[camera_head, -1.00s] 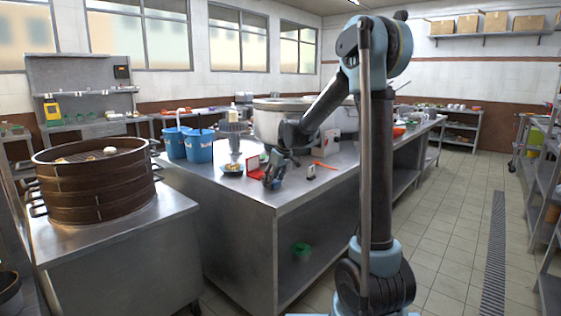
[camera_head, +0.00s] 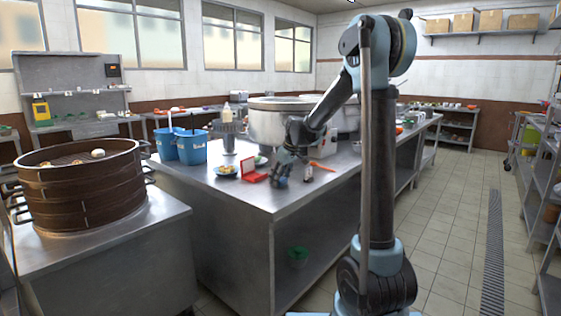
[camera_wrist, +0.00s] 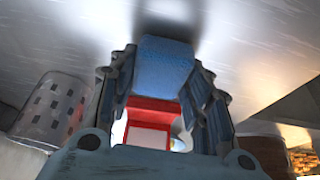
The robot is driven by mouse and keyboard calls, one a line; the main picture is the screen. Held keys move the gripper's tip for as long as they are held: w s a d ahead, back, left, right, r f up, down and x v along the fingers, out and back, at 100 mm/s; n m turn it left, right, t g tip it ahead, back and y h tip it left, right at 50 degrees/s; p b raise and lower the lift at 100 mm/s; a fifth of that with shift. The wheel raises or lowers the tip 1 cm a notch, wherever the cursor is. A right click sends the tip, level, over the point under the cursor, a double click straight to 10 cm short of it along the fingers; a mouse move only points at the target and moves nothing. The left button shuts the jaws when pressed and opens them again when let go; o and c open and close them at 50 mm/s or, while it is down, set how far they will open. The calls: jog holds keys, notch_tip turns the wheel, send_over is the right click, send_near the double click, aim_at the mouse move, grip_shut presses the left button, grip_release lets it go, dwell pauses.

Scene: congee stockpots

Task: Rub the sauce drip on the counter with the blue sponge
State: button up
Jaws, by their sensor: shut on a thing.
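My gripper (camera_head: 283,172) is low over the near end of the steel counter (camera_head: 330,183), just right of a small red box (camera_head: 254,171). In the wrist view my gripper (camera_wrist: 163,75) is shut on the blue sponge (camera_wrist: 164,62), a textured block between the fingertips. The sponge shows only as a small blue patch in the head view. It is close to the steel surface; I cannot tell whether it touches. I cannot make out the sauce drip in either view.
A small plate of food (camera_head: 226,171) and blue buckets (camera_head: 190,146) stand left of the gripper. A large stockpot (camera_head: 272,122) stands behind it. A small dark-and-white item (camera_head: 308,173) and an orange-red item (camera_head: 322,166) lie to its right. A bamboo steamer (camera_head: 80,190) is at left.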

jog(key=shift+r, duration=4.05)
